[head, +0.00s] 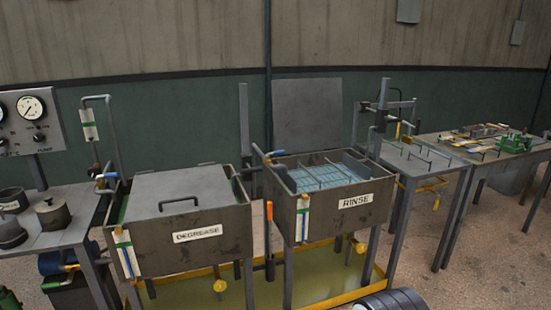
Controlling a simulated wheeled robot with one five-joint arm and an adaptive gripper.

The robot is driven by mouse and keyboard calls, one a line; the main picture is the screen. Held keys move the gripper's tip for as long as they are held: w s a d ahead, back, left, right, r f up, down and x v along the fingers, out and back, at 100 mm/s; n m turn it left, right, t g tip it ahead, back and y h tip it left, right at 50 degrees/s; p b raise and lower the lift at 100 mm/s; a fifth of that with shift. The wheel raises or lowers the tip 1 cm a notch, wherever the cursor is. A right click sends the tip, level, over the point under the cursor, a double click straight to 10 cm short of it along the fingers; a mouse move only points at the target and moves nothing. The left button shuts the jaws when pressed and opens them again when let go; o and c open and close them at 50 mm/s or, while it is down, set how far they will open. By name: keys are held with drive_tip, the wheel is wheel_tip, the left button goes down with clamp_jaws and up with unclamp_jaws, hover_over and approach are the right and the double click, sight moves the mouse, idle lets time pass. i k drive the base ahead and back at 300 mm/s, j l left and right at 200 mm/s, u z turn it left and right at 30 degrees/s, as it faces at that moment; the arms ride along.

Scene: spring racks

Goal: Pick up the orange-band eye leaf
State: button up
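I cannot make out the orange-band eye leaf for certain. Several long, flat pieces (478,131) lie on the far right table (450,139), too small to tell their band colours. The rinse tank (345,222) stands open, with a wire rack (325,175) over pale blue liquid inside. The degrease tank (185,243) to its left is covered by a grey lid (178,187) with a dark handle. My gripper is not in view.
A small table (420,164) with bars stands right of the rinse tank. The tanks stand in a yellow-edged tray (325,285). A bench (45,238) with pots and a gauge panel (30,120) is at left. Open floor lies at the lower right.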

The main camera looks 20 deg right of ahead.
sight(461, 129)
drive_tip(key=i+l+z, duration=0.25)
drive_tip(key=l+z, duration=0.25)
drive_tip(key=i+l+z, duration=0.3)
drive_tip(key=l+z, duration=0.2)
drive_tip(key=i+l+z, duration=0.2)
drive_tip(key=i+z, duration=0.15)
drive_tip(key=z, duration=0.15)
drive_tip(key=i+l+z, duration=0.3)
drive_tip(key=i, duration=0.45)
drive_tip(key=i+z, duration=0.25)
drive_tip(key=i, duration=0.45)
drive_tip(key=i+u, duration=0.15)
drive_tip(key=i, duration=0.3)
drive_tip(key=i+l+u, duration=0.2)
drive_tip(key=i, duration=0.2)
drive_tip(key=i+l+u, duration=0.15)
drive_tip(key=i, duration=0.3)
drive_tip(key=i+l+u, duration=0.2)
drive_tip(key=i, duration=0.2)
drive_tip(key=i+l+z, duration=1)
drive_tip(key=i+z, duration=0.75)
drive_tip(key=i+l+z, duration=0.15)
drive_tip(key=i+z, duration=0.3)
drive_tip(key=i+j+z, duration=0.1)
drive_tip(key=i+z, duration=0.35)
drive_tip(key=i, duration=0.15)
drive_tip(key=i+j+z, duration=0.25)
drive_tip(key=i+z, duration=0.2)
drive_tip(key=i, duration=0.1)
